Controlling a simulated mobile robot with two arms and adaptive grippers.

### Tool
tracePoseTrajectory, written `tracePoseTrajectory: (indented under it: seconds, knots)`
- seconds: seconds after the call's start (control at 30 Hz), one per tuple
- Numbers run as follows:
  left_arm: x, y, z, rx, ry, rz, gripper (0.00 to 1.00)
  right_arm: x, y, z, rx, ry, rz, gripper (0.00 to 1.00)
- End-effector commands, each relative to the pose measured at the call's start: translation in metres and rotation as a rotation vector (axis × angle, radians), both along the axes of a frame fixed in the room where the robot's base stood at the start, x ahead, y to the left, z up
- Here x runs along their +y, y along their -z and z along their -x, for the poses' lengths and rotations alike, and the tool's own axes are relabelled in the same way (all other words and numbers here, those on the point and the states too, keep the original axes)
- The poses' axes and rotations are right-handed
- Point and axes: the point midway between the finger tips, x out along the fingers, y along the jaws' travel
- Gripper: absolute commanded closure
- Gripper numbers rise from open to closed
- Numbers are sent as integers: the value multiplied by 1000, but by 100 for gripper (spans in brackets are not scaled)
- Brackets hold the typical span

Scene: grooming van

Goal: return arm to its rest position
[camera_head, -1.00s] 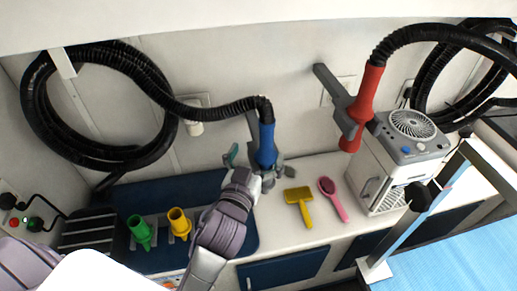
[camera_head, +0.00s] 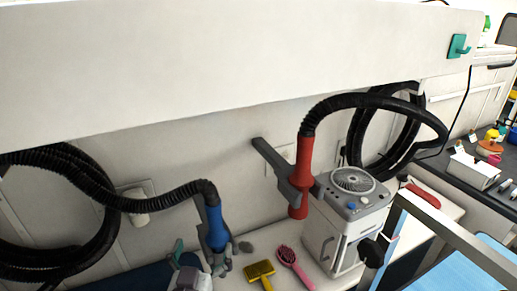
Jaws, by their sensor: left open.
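My left gripper (camera_head: 222,268) shows at the bottom edge in the head view, just below the blue dryer nozzle (camera_head: 215,228). Its grey fingers are open, and the rest of the arm is mostly cut off by the frame. The blue nozzle hangs at the end of a black ribbed hose, by a grey wall holder. I cannot tell whether the fingers touch the nozzle. My right gripper is not in view.
A yellow brush (camera_head: 260,270) and a pink brush (camera_head: 288,258) lie on the counter. A red nozzle (camera_head: 303,165) hangs in a grey holder beside a white dryer box (camera_head: 335,235). A long white overhead cabinet (camera_head: 230,70) spans the top. A metal frame (camera_head: 440,225) stands at right.

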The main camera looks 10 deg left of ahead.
Motion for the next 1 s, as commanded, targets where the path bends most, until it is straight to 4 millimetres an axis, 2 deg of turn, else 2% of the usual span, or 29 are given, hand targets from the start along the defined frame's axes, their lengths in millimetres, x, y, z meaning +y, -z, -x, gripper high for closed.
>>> tracePoseTrajectory:
  seconds: [0.07, 0.17, 0.3, 0.4, 0.6, 0.77, 0.8, 1.0]
  knots:
    - [6, 13, 5, 62, -12, -1, 0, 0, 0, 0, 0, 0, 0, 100]
    - [17, 48, 21, 232, -33, -1, 0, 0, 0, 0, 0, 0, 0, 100]
    - [28, 107, 65, 552, -25, -12, 0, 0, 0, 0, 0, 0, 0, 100]
    - [30, 135, 98, 741, 7, -24, 0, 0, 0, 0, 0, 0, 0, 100]
    - [28, 168, 157, 1027, 94, -52, 0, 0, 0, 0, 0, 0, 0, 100]
    - [25, 182, 204, 1224, 180, -79, 0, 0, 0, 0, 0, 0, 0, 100]
    - [24, 189, 211, 1257, 196, -85, 0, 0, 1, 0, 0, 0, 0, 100]
    - [22, 253, 196, 1271, 192, -82, 0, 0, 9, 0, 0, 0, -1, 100]
